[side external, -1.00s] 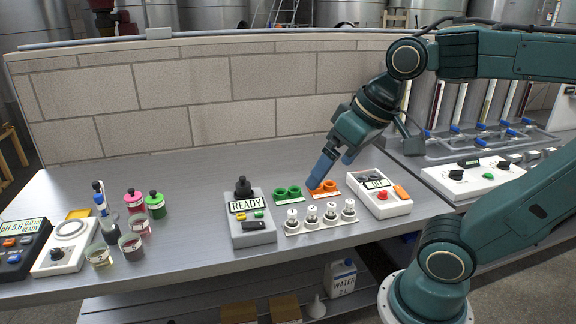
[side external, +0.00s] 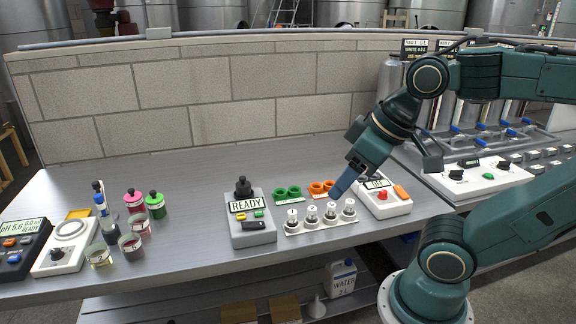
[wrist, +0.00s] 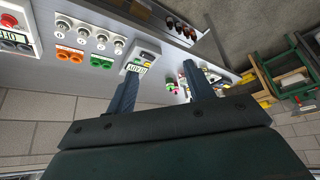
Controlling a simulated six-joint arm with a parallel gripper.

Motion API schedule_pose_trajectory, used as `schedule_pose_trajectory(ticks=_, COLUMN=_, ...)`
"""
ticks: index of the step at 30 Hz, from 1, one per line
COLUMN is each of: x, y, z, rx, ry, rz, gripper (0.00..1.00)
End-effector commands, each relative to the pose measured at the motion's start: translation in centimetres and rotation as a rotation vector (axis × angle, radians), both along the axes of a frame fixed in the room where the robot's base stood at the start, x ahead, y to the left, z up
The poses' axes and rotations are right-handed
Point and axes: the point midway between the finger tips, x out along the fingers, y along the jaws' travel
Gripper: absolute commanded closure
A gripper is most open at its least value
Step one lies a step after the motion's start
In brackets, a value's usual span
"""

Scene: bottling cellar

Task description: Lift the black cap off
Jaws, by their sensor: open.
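A black knob-like cap (side external: 243,187) stands at the back of the grey READY box (side external: 262,238) in the middle of the bench. The pink jar (side external: 136,206) and the green jar (side external: 157,212) also have black tops. My gripper (side external: 338,191) is to the right of the READY box, tilted, above the area between the white caps and the OFF box. In the wrist view my gripper (wrist: 161,68) is open with nothing between its fingers. The READY box (wrist: 145,57) shows upside down there, beside the left finger; its black cap is not clear in that view.
Small white-topped pieces on a white strip (side external: 350,223) sit before the green rings (side external: 287,193) and orange rings (side external: 317,188). The OFF box (side external: 397,206) is right of them. Cups (side external: 130,246) and a meter (side external: 14,250) stand left.

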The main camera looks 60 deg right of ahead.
Motion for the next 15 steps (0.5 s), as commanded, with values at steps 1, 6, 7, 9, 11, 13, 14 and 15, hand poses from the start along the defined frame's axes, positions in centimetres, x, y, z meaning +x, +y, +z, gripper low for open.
schedule_pose_trajectory(ticks=1, x=0.2, y=0.0, z=0.2, rx=-0.004, ry=0.002, rz=0.005, gripper=0.47)
schedule_pose_trajectory(ticks=6, x=1.5, y=-0.3, z=1.1, rx=-0.033, ry=0.023, rz=0.051, gripper=0.47)
schedule_pose_trajectory(ticks=7, x=1.9, y=-0.3, z=1.3, rx=-0.041, ry=0.027, rz=0.063, gripper=0.47)
schedule_pose_trajectory(ticks=9, x=3.0, y=-0.5, z=1.9, rx=-0.063, ry=0.040, rz=0.099, gripper=0.47)
schedule_pose_trajectory(ticks=11, x=4.0, y=-0.8, z=2.5, rx=-0.083, ry=0.054, rz=0.134, gripper=0.47)
schedule_pose_trajectory(ticks=13, x=5.3, y=-1.1, z=3.1, rx=-0.109, ry=0.072, rz=0.179, gripper=0.47)
schedule_pose_trajectory(ticks=14, x=6.0, y=-1.2, z=3.4, rx=-0.119, ry=0.080, rz=0.201, gripper=0.47)
schedule_pose_trajectory(ticks=15, x=6.8, y=-1.4, z=3.7, rx=-0.134, ry=0.089, rz=0.228, gripper=0.47)
